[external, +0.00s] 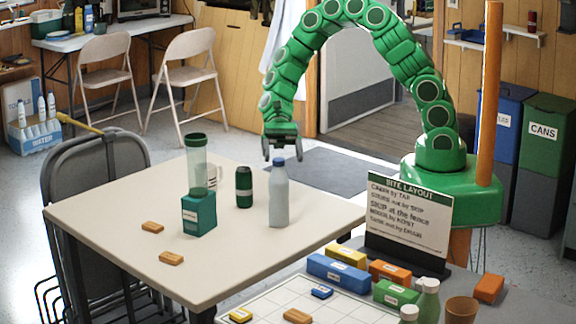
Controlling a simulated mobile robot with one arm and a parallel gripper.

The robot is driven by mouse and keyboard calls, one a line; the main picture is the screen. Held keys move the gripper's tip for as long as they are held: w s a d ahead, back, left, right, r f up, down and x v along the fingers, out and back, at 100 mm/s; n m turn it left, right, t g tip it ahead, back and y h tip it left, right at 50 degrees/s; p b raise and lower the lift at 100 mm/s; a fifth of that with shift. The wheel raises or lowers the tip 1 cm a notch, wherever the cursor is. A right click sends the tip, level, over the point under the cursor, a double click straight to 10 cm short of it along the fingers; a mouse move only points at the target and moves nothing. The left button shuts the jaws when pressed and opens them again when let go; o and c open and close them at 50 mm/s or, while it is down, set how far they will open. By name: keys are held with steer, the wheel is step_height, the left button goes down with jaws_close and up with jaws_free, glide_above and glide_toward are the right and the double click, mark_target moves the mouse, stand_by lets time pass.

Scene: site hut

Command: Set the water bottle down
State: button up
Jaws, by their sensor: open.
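My gripper (283,153) is at the end of the green segmented arm, pointing down just over the bottle's cap. Its jaws are open, with one finger to each side of the cap's top in this view. I cannot tell whether the fingers touch the cap.
A dark green can (243,188) stands close left of the bottle. A sign (408,222) stands at the right.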

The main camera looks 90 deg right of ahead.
steer(key=s+a+r+n+g+h, duration=0.2)
steer(key=s+r+n+h, duration=0.1)
steer(key=s+r+n, duration=0.3)
steer(key=s+a+r+n+g+h, duration=0.1)
steer(key=s+a+r+n+h, duration=0.3)
steer(key=s, duration=0.4)
steer(key=s+d+r+n+t+h, duration=0.1)
steer(key=s+d+r+n+h, duration=0.2)
steer(key=s+d, duration=0.2)
steer(key=s+d+r+n+t+h, duration=0.1)
steer(key=s+d+r+n+h, duration=0.2)
steer(key=s, duration=0.9)
steer(key=shift+s+d+r, duration=0.3)
steer(key=shift+d+r, duration=0.15)
steer(key=shift+d, duration=0.45)
